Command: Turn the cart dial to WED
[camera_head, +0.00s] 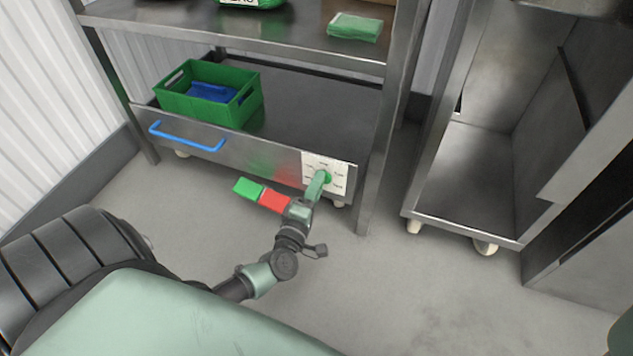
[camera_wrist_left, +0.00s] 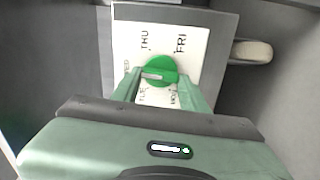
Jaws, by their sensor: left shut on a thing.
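The green dial (camera_wrist_left: 158,71) sits on a white day-label plate (camera_wrist_left: 197,40), on the front right of the low cart shelf. My left gripper (camera_wrist_left: 160,86) is shut on the dial, one finger on each side. In the head view the gripper (camera_head: 322,178) reaches up to the dial, whose green edge (camera_head: 328,178) shows behind it. The pale mark on the dial lies roughly level and appears to point left, toward the partly hidden WED label (camera_wrist_left: 127,72). THU, FRI and TUE are readable; MON is partly covered. My right gripper is not in view.
A green crate (camera_head: 190,104) holding a blue item (camera_head: 208,91) stands on the cart's lower shelf. A blue handle (camera_head: 185,139) is on the cart front. A green packet (camera_head: 355,27) lies on the upper shelf. Another metal cart (camera_head: 463,229) stands right. Floor in front is clear.

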